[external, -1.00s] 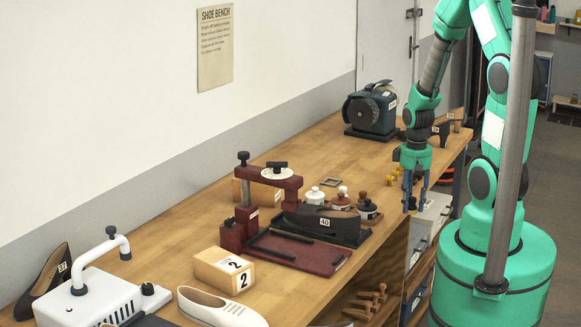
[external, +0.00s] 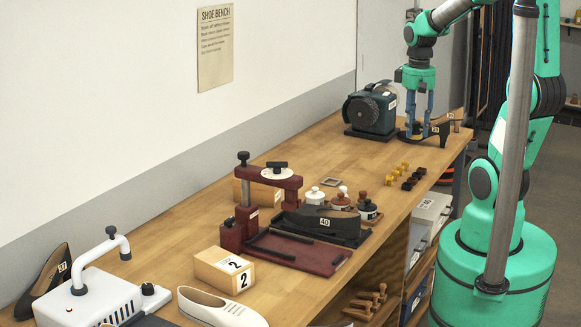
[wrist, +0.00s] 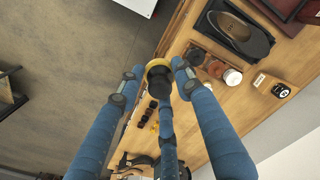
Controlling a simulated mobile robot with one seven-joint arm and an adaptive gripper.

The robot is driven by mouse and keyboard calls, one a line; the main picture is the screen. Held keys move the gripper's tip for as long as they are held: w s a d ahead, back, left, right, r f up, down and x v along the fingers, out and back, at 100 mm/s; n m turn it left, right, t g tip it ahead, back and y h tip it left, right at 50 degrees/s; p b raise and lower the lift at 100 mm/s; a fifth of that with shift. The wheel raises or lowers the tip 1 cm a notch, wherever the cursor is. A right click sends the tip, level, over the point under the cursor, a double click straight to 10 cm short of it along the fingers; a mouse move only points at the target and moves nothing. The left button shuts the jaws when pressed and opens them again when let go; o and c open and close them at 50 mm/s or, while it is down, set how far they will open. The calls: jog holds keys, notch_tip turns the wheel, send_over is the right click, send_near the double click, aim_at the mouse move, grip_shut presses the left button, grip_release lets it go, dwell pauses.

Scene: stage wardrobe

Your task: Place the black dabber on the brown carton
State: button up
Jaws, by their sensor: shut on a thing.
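My gripper (external: 416,132) is at the far end of the bench, beside the grinder. In the wrist view its blue fingers (wrist: 160,85) are closed round a small round thing, tan-yellow and black, which I take as the black dabber (wrist: 157,70); its lower part is largely hidden by the fingers. A light brown carton marked 2 (external: 212,272) stands near the bench front. Another brown carton (external: 240,190) stands partly hidden behind the red press; a tan box (wrist: 263,80) near the white jar shows in the wrist view.
The red press (external: 245,225), a dark shoe marked 40 (external: 322,222) and several jars (external: 368,210) occupy mid-bench. The green grinder (external: 372,110) and a black stand (external: 443,133) flank my gripper. Small yellow and black pieces (external: 408,184) lie near the front edge. Bench between grinder and jars is mostly clear.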

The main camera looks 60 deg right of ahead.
jog(key=w+a+n+p, duration=0.3)
jog(key=w+a+n, duration=0.6)
jog(key=w+a, duration=0.9)
jog(key=a+n+p, duration=0.3)
jog(key=a+n, duration=0.6)
jog(key=a, duration=2)
notch_tip(320, 180, down, 18)
jog(key=shift+f, duration=0.25)
jog(key=shift+w, duration=0.15)
send_over(223, 259)
jog(key=shift+f, duration=0.75)
